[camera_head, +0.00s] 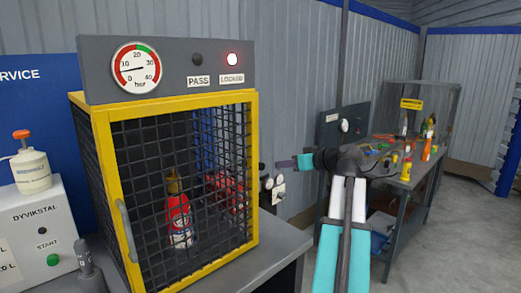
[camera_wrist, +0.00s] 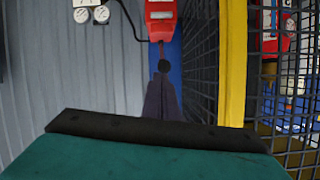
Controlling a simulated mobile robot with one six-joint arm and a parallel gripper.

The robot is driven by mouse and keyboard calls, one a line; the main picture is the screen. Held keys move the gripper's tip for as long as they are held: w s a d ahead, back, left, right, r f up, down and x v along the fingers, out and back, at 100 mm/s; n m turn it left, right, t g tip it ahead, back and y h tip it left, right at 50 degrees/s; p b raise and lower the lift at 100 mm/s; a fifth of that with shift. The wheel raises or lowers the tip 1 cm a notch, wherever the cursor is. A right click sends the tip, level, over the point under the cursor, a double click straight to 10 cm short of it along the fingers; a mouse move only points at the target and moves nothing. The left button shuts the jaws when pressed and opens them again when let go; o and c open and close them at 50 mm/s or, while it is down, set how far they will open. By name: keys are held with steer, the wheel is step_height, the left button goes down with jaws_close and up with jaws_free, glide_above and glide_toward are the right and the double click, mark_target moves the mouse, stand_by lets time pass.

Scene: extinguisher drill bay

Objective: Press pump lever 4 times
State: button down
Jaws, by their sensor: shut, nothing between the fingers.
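My gripper (camera_head: 286,164) is shut and empty, to the right of the cage in the head view. In the wrist view the fingertips (camera_wrist: 160,80) are together just below the black knob of the pump lever (camera_wrist: 163,66); I cannot tell whether they touch it. The lever's rod runs up to a red pump body (camera_wrist: 161,18). A red shape, likely the pump, shows through the cage mesh in the head view (camera_head: 226,188). The pressure gauge (camera_head: 136,69) needle points left, near 10 bar. The LOCKED lamp (camera_head: 232,60) is red; the PASS lamp (camera_head: 197,60) is dark.
The yellow-framed mesh cage (camera_head: 250,165) is closed around a red extinguisher (camera_head: 179,217); its frame (camera_wrist: 232,60) stands right of my fingers. Small dials (camera_wrist: 101,14) are on the left. A cluttered bench (camera_head: 385,165) stands at the right, with open floor beyond.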

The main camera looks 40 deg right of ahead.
step_height(320, 180, up, 8)
steer(key=w+p, duration=0.2)
steer(key=p, duration=0.5)
steer(key=shift+d+f+y, duration=0.2)
steer(key=shift+d+y, duration=0.1)
steer(key=shift+d, duration=0.1)
steer(key=shift+w, duration=0.25)
steer(key=p+x, duration=0.3)
steer(key=x, duration=0.7)
steer(key=shift+f, duration=0.1)
steer(key=shift+s+a+f, duration=0.1)
steer(key=shift+s+f, duration=0.15)
steer(key=shift+f, duration=0.25)
steer(key=shift+s+a+f+p, duration=0.15)
steer(key=shift+f+p, duration=0.15)
steer(key=shift+f, duration=0.45)
steer(key=shift+s+a+f+p, duration=0.1)
steer(key=shift+f+p, duration=0.15)
steer(key=shift+f, duration=0.45)
steer(key=shift+f, duration=0.1)
